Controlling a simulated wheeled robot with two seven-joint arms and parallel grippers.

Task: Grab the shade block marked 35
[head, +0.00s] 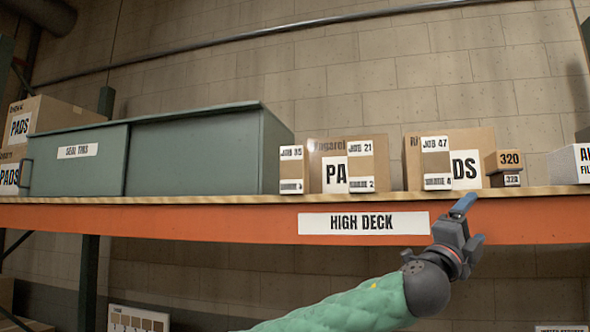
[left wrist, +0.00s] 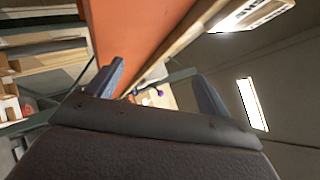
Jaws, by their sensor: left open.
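The block marked JOB 35 (head: 291,170) stands upright near the front edge of the shelf, just right of the green cabinet. It is narrow and brown with a white label at top and bottom; the lower label is too small to read surely. Similar blocks marked JOB 21 (head: 361,165) and JOB 47 (head: 436,163) stand to its right. My left gripper (head: 470,222) is open and empty, at the orange beam, below and well right of block 35. Its two fingers also show apart in the left wrist view (left wrist: 160,92). My right gripper is not in view.
The orange beam (head: 250,222) labelled HIGH DECK forms the shelf's front edge. A green sliding-door cabinet (head: 195,155) fills the shelf's left. PADS boxes (head: 322,149) stand behind the blocks.

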